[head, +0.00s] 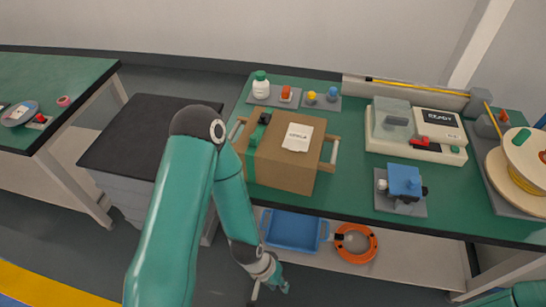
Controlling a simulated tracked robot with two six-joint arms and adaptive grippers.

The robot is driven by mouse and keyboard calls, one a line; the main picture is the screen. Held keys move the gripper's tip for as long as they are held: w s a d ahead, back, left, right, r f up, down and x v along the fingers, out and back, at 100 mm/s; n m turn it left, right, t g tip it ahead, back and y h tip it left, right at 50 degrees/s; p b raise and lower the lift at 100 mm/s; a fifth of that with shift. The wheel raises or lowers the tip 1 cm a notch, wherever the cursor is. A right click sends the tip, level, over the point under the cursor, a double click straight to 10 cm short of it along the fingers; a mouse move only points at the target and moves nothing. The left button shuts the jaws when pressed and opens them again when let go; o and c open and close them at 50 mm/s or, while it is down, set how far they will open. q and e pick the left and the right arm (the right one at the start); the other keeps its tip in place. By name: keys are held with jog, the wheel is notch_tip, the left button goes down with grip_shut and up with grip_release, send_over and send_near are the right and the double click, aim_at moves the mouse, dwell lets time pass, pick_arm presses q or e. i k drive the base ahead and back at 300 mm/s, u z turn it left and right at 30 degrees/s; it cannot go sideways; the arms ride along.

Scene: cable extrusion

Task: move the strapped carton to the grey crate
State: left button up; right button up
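The strapped carton (285,168) is a brown cardboard box with a green strap and a white label. It sits upright on the green bench, left of its middle, with pale bar handles at its two sides. My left gripper (269,290) hangs low in front of the bench, below and apart from the carton; its fingers look spread and empty. My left forearm hides part of the bench's left end. A grey box-shaped unit with a dark top (130,193) stands left of the bench; I cannot tell if it is the grey crate. My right gripper is out of view.
Behind the carton is a grey strip with a white bottle (261,87) and coloured knobs. To its right are a white machine (415,130), a blue device (404,183) and a cable spool (520,165). A blue bin (291,230) and an orange ring (356,243) lie below.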

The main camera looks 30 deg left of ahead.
aim_at(156, 136)
jog(key=k, duration=0.85)
jog(key=u, duration=0.6)
jog(key=i, duration=0.9)
